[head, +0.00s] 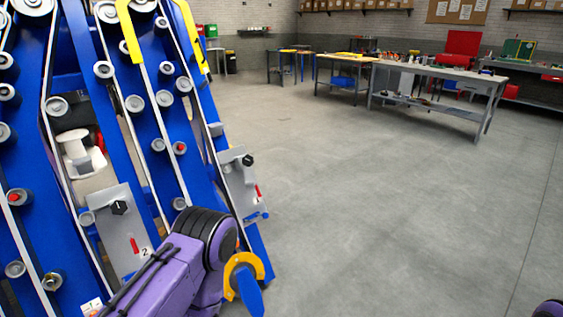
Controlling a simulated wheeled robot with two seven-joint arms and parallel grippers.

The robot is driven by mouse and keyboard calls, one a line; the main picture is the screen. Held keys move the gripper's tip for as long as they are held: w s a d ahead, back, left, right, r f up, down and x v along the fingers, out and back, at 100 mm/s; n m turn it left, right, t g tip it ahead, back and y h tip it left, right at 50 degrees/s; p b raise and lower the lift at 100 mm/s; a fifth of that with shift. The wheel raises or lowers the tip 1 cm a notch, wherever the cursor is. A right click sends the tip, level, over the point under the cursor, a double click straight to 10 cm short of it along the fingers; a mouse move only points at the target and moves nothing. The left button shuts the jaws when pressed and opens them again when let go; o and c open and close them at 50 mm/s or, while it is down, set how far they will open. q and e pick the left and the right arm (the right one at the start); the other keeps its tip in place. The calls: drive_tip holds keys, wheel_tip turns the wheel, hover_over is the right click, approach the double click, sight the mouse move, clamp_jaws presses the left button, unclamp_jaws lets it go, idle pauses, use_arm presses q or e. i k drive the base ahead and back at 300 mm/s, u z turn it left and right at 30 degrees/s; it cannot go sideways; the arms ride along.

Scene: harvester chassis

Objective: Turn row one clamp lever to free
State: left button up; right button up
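The blue harvester chassis (110,150) fills the left side, with belts and rollers. A grey plate (120,220) marked 2 carries a black knob (119,208) and a short red mark or lever (134,245). A second grey plate (237,181) further right has a black knob (248,160) and a red piece (258,191); I see no readable number on it. Which lever belongs to row one, and its setting, I cannot tell. My purple arm (175,275) crosses the lower chassis and hides part of it. No fingertips of either gripper show.
An orange curved piece with a blue tip (250,298) is beside my arm. A bit of purple, likely my other arm, shows at the bottom right. Grey floor (390,220) is open to the right. A workbench (437,76) stands far back.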

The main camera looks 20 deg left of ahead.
sight(255, 183)
drive_tip(key=u, duration=0.2)
drive_tip(key=i, duration=1.85)
drive_tip(key=u, duration=0.2)
